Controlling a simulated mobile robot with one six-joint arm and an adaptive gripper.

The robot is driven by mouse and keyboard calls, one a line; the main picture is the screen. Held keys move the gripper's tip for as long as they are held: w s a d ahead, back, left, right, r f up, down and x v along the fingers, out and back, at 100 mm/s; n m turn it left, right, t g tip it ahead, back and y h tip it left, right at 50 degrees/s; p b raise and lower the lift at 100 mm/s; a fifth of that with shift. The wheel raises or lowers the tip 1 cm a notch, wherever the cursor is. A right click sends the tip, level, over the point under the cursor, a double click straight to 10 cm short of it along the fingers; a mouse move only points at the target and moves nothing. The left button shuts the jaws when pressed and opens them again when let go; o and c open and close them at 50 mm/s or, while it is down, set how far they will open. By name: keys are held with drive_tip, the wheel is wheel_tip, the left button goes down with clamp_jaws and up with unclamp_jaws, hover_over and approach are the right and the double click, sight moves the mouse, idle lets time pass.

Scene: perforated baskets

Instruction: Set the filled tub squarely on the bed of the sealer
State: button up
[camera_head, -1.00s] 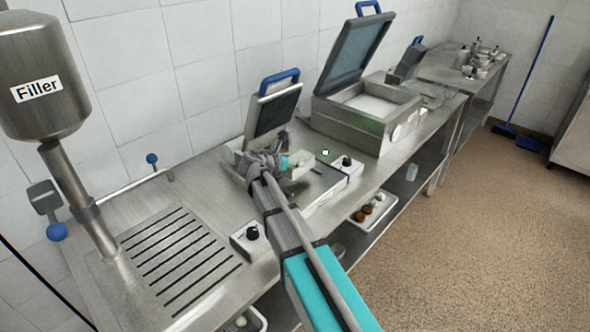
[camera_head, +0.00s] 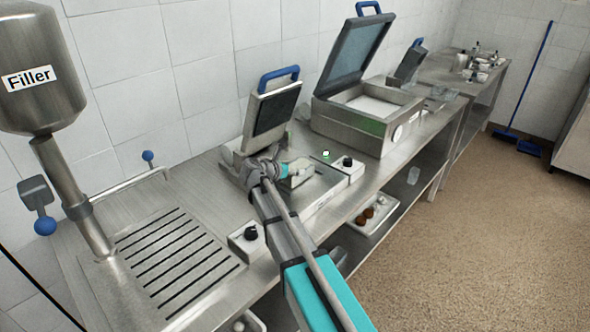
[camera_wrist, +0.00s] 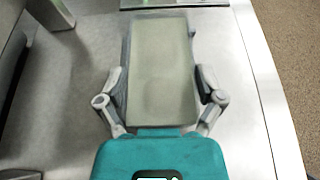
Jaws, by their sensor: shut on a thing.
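The tub (camera_wrist: 162,70) is a pale grey-green rectangular block in the wrist view, lying lengthwise between my fingers. It shows small in the head view (camera_head: 299,174). My gripper (camera_wrist: 162,98) is shut on its two sides; in the head view my gripper (camera_head: 284,171) is in front of the raised lid. The sealer (camera_head: 272,112) has a dark-faced lid standing open with a blue handle. Its flat metal bed (camera_head: 322,186) shows to the right of the tub. My arm hides part of it. I cannot tell whether the tub touches the bed.
A larger machine (camera_head: 352,130) with an open lid stands behind to the right. A small box with a black knob (camera_head: 346,166) sits right of the tub, another (camera_head: 249,240) by the slotted drain (camera_head: 178,255). The filler (camera_head: 40,75) is at the left.

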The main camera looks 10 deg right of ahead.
drive_tip(key=shift+f, duration=0.15)
drive_tip(key=o, duration=1)
drive_tip(key=shift+o, duration=0.2)
drive_tip(key=shift+r, duration=0.2)
drive_tip(key=p+v, duration=0.4)
drive_tip(key=v, duration=0.8)
drive_tip(key=shift+p, duration=0.3)
